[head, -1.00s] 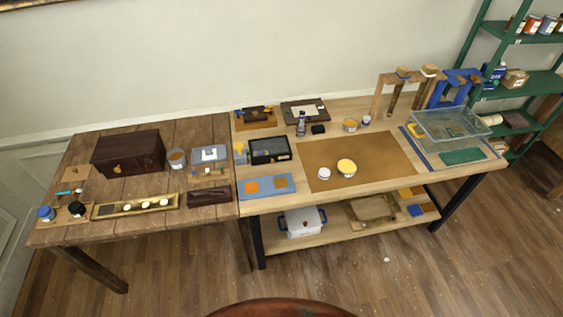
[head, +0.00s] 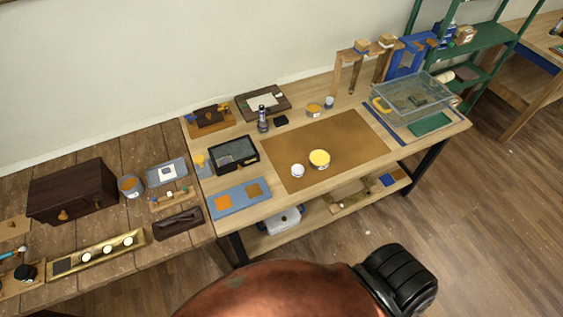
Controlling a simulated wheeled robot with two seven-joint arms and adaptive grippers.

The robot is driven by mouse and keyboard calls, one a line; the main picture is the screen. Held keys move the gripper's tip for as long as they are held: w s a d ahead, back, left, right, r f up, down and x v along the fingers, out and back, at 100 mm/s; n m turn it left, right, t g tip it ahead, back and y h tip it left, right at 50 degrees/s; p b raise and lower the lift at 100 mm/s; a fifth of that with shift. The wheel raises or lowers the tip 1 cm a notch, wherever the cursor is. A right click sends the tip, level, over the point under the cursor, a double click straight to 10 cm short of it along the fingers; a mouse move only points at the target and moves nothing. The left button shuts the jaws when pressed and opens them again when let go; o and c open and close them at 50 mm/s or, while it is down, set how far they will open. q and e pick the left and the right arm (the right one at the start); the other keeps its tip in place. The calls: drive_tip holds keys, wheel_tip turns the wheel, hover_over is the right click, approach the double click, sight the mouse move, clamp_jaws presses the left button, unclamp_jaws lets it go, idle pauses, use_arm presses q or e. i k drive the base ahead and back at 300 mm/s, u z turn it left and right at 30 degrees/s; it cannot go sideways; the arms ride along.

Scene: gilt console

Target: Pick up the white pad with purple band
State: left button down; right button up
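No purple band can be made out on any white item at this size, so I cannot tell which is the pad. Several small round white pieces (head: 105,248) sit in a row in a gilt tray (head: 62,266) on the dark wooden table at the left. A small white round item (head: 298,171) stands on the brown mat (head: 345,130) on the lighter workbench. A white square piece (head: 167,173) lies on a grey-blue tray (head: 181,166). Neither of my grippers is in view.
A dark wooden box (head: 72,190) stands behind the gilt tray, and a dark brown case (head: 178,223) lies to its right. A yellow-topped tin (head: 319,159) is beside the white round item. A clear bin (head: 412,95) stands at the bench's right. Floor is open at right.

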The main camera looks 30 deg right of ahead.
sight(297, 170)
drive_tip(key=z, duration=0.35)
drive_tip(key=i, duration=0.85)
drive_tip(key=z, duration=0.6)
